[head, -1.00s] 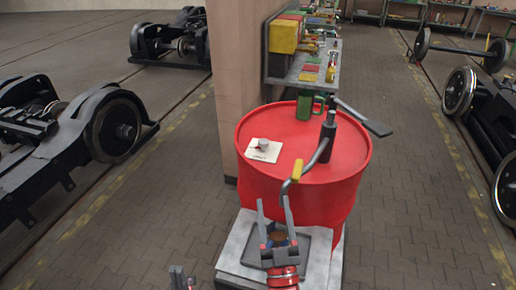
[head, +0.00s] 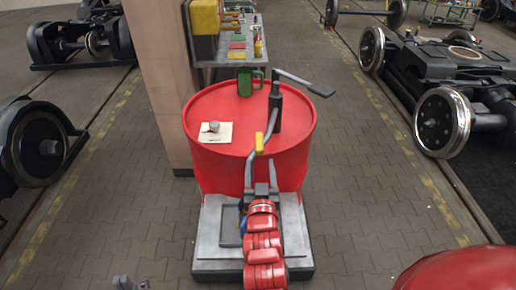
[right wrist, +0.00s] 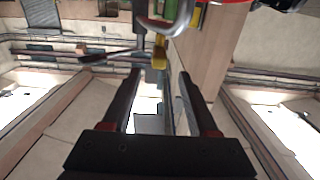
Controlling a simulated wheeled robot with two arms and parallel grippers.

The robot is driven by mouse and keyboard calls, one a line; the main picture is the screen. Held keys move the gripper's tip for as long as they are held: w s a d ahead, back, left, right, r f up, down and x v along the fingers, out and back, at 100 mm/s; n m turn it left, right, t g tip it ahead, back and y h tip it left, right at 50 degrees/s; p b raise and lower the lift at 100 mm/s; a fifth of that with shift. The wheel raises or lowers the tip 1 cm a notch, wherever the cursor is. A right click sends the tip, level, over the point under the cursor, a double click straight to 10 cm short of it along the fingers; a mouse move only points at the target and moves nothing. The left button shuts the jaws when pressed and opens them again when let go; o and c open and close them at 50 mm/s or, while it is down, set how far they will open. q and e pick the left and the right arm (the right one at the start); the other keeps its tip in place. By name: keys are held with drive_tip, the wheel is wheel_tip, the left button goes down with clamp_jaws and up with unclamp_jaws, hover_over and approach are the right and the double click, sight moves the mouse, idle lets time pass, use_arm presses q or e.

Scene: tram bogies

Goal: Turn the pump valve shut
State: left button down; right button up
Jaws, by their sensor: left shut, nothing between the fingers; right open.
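The pump stands on the red drum (head: 215,165). It has a dark column (head: 275,108), a crank lever (head: 305,83) reaching right, and a grey bent spout (head: 268,122). The yellow valve handle (head: 260,143) sits on the spout at the drum's front edge; it also shows in the right wrist view (right wrist: 159,55), ahead of the fingers. My right gripper (head: 262,186) is open, below the valve handle in front of the drum, and apart from it. The right wrist view shows its spread fingers (right wrist: 158,85) empty. My left gripper (head: 130,283) is shut at the bottom edge, far from the pump.
A card with a small grey knob (head: 213,133) and a green mug (head: 245,82) are on the drum top. A pillar (head: 160,80) and a loaded shelf (head: 225,58) are behind. Paved floor is open to the right.

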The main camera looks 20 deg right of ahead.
drive_tip(key=b, duration=1.2)
approach(259, 133)
drive_tip(key=w, duration=0.1)
drive_tip(key=w+f, duration=0.1)
drive_tip(key=w, duration=0.1)
drive_tip(key=w+d, duration=0.1)
drive_tip(key=shift+w+d+f, duration=0.15)
drive_tip(key=shift+w+f, duration=0.05)
drive_tip(key=shift+w, duration=0.05)
drive_tip(key=shift+w+d+r+p, duration=0.15)
drive_tip(key=shift+w+p, duration=0.15)
drive_tip(key=shift+w, duration=0.2)
drive_tip(key=shift+w+d+r+p, duration=0.2)
drive_tip(key=shift+w+p, duration=0.05)
drive_tip(key=shift+w, duration=0.25)
drive_tip(key=shift+w+d, duration=0.1)
drive_tip(key=shift+w, duration=0.45)
drive_tip(key=shift+c, duration=0.3)
clamp_jaws()
